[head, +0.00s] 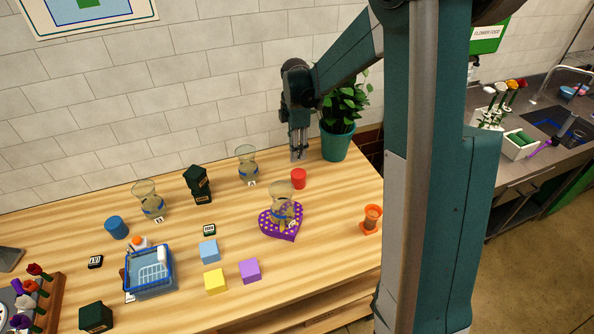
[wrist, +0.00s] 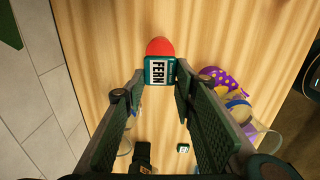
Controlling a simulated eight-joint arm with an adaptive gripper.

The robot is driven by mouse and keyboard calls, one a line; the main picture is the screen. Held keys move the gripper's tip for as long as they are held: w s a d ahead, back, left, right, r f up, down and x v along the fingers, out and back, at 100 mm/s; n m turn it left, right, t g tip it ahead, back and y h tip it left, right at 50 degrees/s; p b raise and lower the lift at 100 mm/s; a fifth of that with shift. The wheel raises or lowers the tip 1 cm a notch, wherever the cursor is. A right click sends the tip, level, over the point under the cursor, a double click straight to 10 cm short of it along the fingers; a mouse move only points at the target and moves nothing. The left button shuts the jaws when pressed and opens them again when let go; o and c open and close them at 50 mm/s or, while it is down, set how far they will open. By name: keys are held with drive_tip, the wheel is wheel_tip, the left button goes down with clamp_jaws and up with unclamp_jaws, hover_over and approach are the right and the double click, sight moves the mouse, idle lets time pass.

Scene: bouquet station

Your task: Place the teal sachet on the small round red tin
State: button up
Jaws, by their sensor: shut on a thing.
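My gripper (head: 298,155) hangs from above near the back right of the table, just behind and above the small round red tin (head: 299,180). In the wrist view my gripper (wrist: 160,80) is shut on the teal sachet (wrist: 160,71), which has a white label reading FERN. The red tin (wrist: 160,46) shows just beyond the sachet and is partly hidden by it. In the wrist view the sachet overlaps the tin's near edge; I cannot tell whether they touch. The sachet is hard to make out in the head view.
A purple heart-shaped box (head: 268,229) with a glass vase (head: 281,196) stands in front of the tin. Another vase (head: 246,160) is to its left, a potted plant (head: 339,145) to its right. An orange cup (head: 372,215) is near the right edge. Cubes and a blue basket (head: 151,287) lie further left.

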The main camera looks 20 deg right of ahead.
hover_over(296, 174)
drive_tip(key=shift+w+f, duration=0.1)
drive_tip(key=shift+f, duration=2.4)
drive_tip(key=shift+f, duration=2.05)
drive_tip(key=shift+f, duration=0.25)
drive_tip(key=o, duration=0.7)
drive_tip(key=shift+r, duration=0.1)
drive_tip(key=shift+r, duration=0.1)
wheel_tip(296, 174, up, 12)
drive_tip(key=shift+r, duration=0.1)
